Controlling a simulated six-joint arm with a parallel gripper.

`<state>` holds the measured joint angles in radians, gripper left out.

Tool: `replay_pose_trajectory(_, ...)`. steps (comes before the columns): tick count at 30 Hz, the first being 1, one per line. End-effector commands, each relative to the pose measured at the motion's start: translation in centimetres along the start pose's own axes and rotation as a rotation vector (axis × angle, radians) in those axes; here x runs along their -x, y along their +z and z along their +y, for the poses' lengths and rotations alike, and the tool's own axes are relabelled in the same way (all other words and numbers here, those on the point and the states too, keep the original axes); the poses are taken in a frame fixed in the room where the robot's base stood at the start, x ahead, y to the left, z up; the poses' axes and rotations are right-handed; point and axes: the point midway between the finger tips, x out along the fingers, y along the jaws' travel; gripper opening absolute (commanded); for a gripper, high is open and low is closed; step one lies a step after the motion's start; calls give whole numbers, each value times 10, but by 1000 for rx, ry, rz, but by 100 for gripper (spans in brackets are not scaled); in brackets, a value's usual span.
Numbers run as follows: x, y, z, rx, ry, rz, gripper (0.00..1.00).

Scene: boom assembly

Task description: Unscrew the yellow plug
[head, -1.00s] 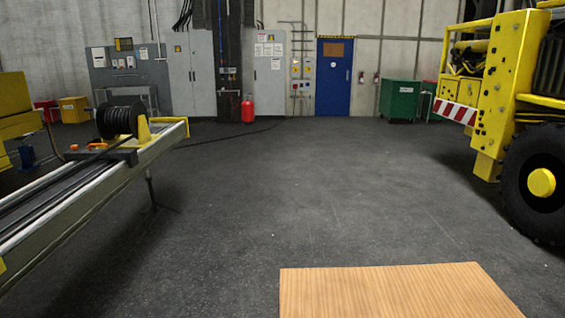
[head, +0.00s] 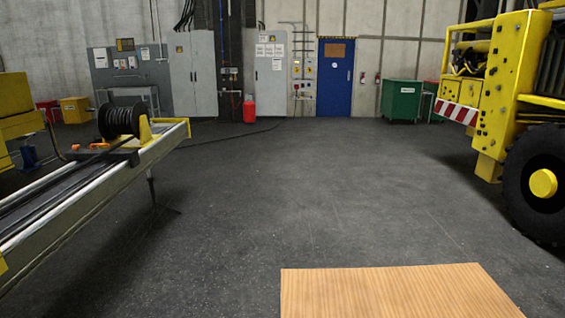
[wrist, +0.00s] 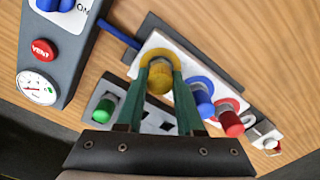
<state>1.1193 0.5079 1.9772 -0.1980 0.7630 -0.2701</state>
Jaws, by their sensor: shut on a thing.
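The yellow plug (wrist: 160,84) shows in the wrist view, seated at a round yellow collar on a white plate (wrist: 153,43). My gripper (wrist: 160,70) has two dark green fingers, one on each side of the plug, and is shut on it. The fingers hide parts of the plug's sides. The plug's threads cannot be seen. Neither my gripper nor the plug shows in the head view.
On the same plate are a blue fitting (wrist: 204,102) and a red fitting (wrist: 231,122), close right of my fingers. A grey panel with a gauge (wrist: 38,88) and red VENT button (wrist: 43,49) is farther left.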

Motion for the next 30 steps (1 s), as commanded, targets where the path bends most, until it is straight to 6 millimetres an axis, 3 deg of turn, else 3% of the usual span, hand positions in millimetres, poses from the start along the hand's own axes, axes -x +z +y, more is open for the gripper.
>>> replay_pose_trajectory(4,0,0,0,89,0,0,0)
replay_pose_trajectory(13,2,0,0,924,0,0,0)
replay_pose_trajectory(16,2,0,0,1038,0,0,0)
replay_pose_trajectory(25,2,0,0,1102,0,0,0)
replay_pose_trajectory(30,3,0,0,1578,1,1,0)
